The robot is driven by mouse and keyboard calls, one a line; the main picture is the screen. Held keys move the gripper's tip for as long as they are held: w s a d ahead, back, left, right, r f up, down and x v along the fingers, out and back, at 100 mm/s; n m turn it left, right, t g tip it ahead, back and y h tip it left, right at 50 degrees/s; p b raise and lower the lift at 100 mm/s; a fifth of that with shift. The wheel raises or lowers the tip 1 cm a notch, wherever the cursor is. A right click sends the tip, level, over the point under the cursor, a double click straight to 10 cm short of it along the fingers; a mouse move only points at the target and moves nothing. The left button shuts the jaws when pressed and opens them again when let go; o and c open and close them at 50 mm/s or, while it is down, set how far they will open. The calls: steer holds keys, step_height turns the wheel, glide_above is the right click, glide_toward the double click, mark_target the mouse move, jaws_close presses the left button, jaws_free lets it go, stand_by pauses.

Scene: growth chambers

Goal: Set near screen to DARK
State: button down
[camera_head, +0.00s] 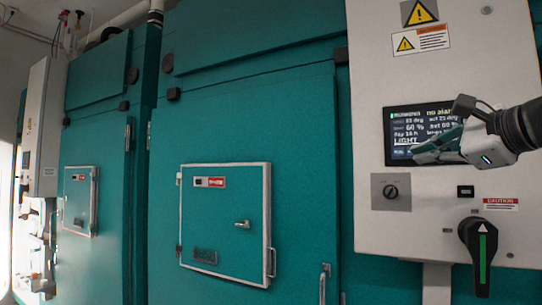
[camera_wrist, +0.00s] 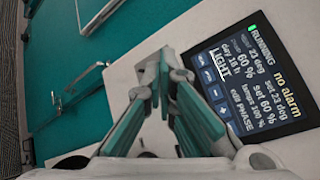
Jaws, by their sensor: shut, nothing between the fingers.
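The near screen (camera_head: 424,118) is a dark display on the white control panel at right. It reads RUNNING, no alarm, and LIGHT in large letters. In the wrist view my gripper (camera_wrist: 165,62) points beside the button row. I cannot tell whether it touches the panel.
Below the screen are a rotary knob (camera_head: 390,192) and a large black handle (camera_head: 482,250) with a green stripe. Teal chambers with a small hatch door (camera_head: 225,222) stand to the left. A further white panel (camera_head: 42,130) is at far left.

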steer(key=r, duration=0.1)
steer(key=d, duration=0.1)
steer(key=r+m+t, duration=0.1)
steer(key=shift+w+d+r, duration=0.25)
steer(key=shift+r, duration=0.1)
steer(key=w+d, duration=0.4)
steer(key=w, duration=0.3)
steer(key=shift+w+d, duration=0.15)
steer(key=shift+d, duration=0.25)
steer(key=shift+w, duration=0.1)
stand_by(1.1)
steer(key=shift+w+d, duration=0.2)
steer(key=shift+w, duration=0.05)
steer(key=shift+w+d, duration=0.2)
steer(key=shift+w, duration=0.1)
stand_by(0.6)
steer(key=shift+s+a, duration=0.4)
steer(key=shift+s, duration=0.25)
